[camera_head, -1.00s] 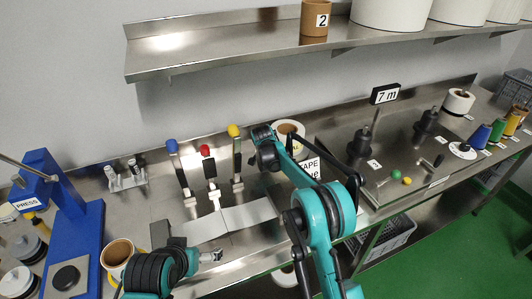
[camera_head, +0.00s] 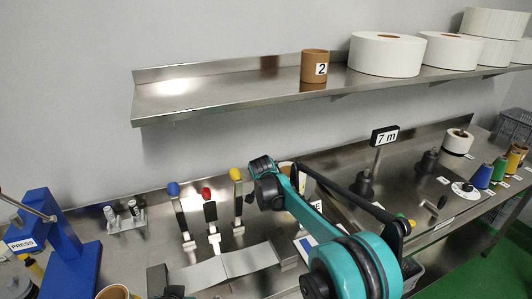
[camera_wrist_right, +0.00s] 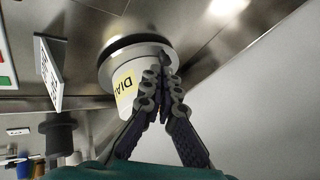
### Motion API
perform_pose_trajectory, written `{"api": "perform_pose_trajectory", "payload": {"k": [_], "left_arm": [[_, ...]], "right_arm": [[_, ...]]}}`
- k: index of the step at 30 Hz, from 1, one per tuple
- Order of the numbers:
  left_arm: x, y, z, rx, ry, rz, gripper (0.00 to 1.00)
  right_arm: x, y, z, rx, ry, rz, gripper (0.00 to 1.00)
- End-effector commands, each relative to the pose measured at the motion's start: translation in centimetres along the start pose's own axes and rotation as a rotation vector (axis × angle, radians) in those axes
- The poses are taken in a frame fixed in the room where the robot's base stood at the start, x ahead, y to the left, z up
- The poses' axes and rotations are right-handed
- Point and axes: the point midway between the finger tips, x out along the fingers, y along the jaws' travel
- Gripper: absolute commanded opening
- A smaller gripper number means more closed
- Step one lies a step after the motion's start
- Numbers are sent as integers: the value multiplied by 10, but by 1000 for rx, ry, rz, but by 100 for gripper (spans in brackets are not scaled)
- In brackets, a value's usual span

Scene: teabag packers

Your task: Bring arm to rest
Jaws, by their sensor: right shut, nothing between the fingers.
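My right arm (camera_head: 350,268) reaches in from the lower right in the head view, its forearm running up and left to the wrist (camera_head: 263,170) beside the yellow-topped lever. The fingers are hard to make out there. In the right wrist view my right gripper (camera_wrist_right: 165,85) is shut and empty. My left arm and gripper are out of view.
Levers with blue (camera_head: 173,188), red (camera_head: 206,193) and yellow (camera_head: 235,174) tops stand left of the wrist. A blue press (camera_head: 62,245) is at the far left. A "7 m" sign (camera_head: 385,136) stands right. A steel shelf (camera_head: 220,100) runs above.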

Motion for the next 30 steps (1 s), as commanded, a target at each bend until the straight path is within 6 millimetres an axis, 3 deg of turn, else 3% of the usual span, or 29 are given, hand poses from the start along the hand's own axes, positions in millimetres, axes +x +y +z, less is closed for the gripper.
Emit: {"api": "perform_pose_trajectory", "payload": {"k": [5, 8, 16, 24, 30], "left_arm": [[1, 0, 0, 0, 0, 0, 99], [2, 0, 1, 0, 0, 0, 99], [5, 0, 4, 0, 0, 0, 99], [9, 0, 6, 0, 0, 0, 99], [11, 0, 8, 0, 0, 0, 99]], "right_arm": [[-20, 12, -8, -33, -2, 1, 0], [-50, 36, -19, -93, -7, 4, 0], [-153, 138, -26, -333, -26, 2, 0], [-220, 256, 11, -573, -39, -10, 0], [-239, 333, 55, -735, -42, -23, 0]]}}
